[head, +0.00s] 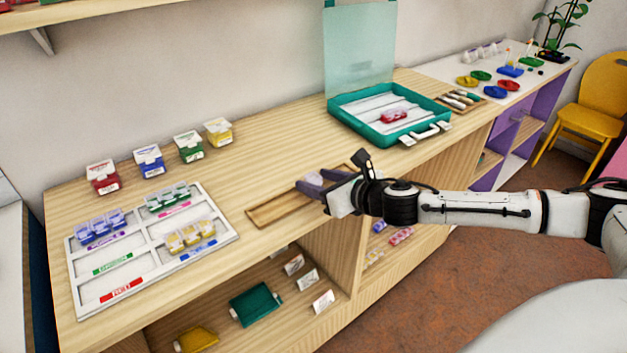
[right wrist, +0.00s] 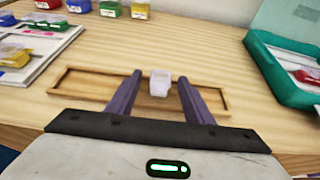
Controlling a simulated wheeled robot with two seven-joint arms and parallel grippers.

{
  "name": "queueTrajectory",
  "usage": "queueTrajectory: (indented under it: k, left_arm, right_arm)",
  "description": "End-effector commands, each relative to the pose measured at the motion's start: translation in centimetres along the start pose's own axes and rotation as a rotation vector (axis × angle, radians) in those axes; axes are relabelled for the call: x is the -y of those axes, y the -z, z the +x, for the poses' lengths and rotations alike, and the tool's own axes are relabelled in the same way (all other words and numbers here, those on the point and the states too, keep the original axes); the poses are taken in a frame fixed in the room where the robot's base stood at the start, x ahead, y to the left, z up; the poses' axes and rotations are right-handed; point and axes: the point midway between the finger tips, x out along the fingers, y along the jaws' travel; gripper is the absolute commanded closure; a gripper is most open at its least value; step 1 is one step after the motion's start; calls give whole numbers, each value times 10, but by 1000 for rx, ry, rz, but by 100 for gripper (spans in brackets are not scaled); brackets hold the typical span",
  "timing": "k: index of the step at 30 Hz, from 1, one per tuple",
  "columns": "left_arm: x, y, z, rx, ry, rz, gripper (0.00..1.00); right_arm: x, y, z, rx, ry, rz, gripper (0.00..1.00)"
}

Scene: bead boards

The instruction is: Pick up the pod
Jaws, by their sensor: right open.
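A small pale, whitish piece (right wrist: 159,83), possibly the pod, stands at the wooden tray (right wrist: 78,84) in the right wrist view. My right gripper (right wrist: 160,78) is open, with one purple finger on each side of this piece and gaps visible. A red pod (head: 393,116) lies in the open teal case (head: 345,120). My left gripper is not in view.
Red (head: 103,177), blue (head: 149,161), green (head: 188,147) and yellow (head: 218,132) boxes stand along the back. Another small tray (head: 442,100) lies right of the teal case. Open shelves are below.

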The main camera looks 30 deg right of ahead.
Motion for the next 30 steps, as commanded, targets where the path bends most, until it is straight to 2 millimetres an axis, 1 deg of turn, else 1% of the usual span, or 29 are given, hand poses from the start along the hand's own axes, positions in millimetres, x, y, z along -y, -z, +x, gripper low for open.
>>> queueTrajectory:
  k: [5,6,11,12,13,14,20,23,26,30]
  left_arm:
    - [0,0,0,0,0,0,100]
    - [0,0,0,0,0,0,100]
    - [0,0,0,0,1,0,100]
    - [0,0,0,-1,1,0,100]
    - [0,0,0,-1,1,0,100]
    - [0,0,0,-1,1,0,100]
    - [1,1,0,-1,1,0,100]
    - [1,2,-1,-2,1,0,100]
    - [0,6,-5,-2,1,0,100]
    - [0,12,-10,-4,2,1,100]
  right_arm:
    - [0,1,0,-1,0,-1,53]
    - [0,1,0,-1,0,-1,55]
    - [0,1,0,-1,1,-1,82]
    - [0,0,0,-1,1,0,89]
    - [0,0,0,-1,1,0,94]
    - [0,1,0,-1,1,0,97]
    - [0,0,0,0,1,-1,97]
    - [0,-6,-2,1,1,-2,97]
    - [1,-21,-8,3,2,-3,97]
    - [0,-49,-19,5,1,-2,97]
